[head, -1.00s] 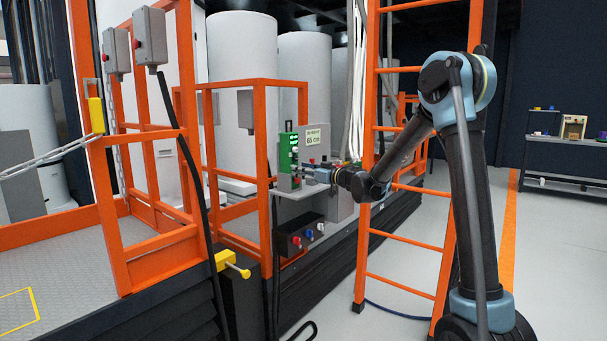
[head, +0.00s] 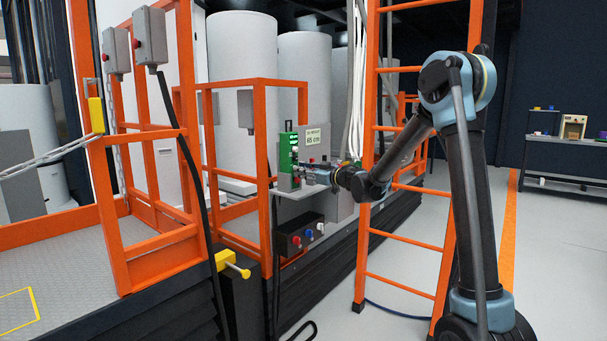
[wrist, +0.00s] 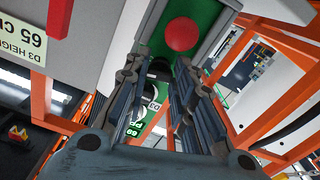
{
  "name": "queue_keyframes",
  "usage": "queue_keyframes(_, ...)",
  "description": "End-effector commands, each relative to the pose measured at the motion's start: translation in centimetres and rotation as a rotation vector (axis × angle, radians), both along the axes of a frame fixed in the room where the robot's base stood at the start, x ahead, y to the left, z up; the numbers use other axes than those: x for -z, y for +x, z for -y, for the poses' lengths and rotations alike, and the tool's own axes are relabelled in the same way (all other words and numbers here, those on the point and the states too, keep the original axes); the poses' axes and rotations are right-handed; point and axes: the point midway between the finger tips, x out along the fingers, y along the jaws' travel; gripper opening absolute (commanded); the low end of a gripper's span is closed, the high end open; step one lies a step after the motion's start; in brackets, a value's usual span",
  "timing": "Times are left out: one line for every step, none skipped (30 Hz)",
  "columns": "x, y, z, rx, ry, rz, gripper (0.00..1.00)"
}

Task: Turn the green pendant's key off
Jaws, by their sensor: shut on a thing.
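The green pendant (head: 288,142) stands upright on the grey shelf beside the orange frame in the head view. In the wrist view its green face (wrist: 206,12) carries a red round button (wrist: 182,33). My gripper (head: 302,174) is at the pendant's lower front. In the wrist view my gripper (wrist: 160,75) has its two fingers on either side of a dark key (wrist: 159,69) on the pendant's face, shut on it. The fingers partly hide the key and the labels, so its exact setting cannot be read.
A display sign (head: 317,138) reading 65 cm stands just right of the pendant. A dark box with coloured buttons (head: 301,237) hangs below the shelf. Orange rails (head: 265,130) stand close left, and an orange ladder (head: 370,150) stands right, near my arm.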

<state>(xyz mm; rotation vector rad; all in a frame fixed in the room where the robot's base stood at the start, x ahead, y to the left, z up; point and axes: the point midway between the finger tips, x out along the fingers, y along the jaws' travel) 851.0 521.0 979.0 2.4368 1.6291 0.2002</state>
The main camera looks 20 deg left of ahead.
Motion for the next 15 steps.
queue_keyframes(0.02,-0.01,0.03,0.000,-0.004,0.010,0.00)
queue_keyframes(0.02,-0.01,0.03,0.000,-0.006,0.015,0.00)
queue_keyframes(0.02,-0.01,0.03,0.000,-0.008,0.018,0.00)
queue_keyframes(0.02,-0.01,0.03,0.000,-0.008,0.019,0.00)
queue_keyframes(0.02,-0.01,0.03,0.000,-0.008,0.019,0.00)
queue_keyframes(0.03,0.00,0.03,0.000,-0.009,0.019,0.00)
queue_keyframes(0.03,0.00,0.03,0.000,-0.009,0.018,0.00)
queue_keyframes(0.03,-0.01,0.04,0.000,-0.009,0.018,0.00)
queue_keyframes(0.03,-0.01,0.04,0.000,-0.009,0.018,0.00)
queue_keyframes(0.03,-0.01,0.04,0.000,-0.009,0.018,0.00)
queue_keyframes(0.03,-0.01,0.04,0.000,-0.009,0.018,0.26)
queue_keyframes(0.03,-0.01,0.04,0.000,-0.009,0.018,0.35)
queue_keyframes(0.03,-0.01,0.04,0.000,-0.008,0.017,0.41)
queue_keyframes(0.03,-0.01,0.04,0.000,-0.007,0.018,0.44)
queue_keyframes(0.02,-0.01,0.03,0.000,-0.007,0.018,0.44)
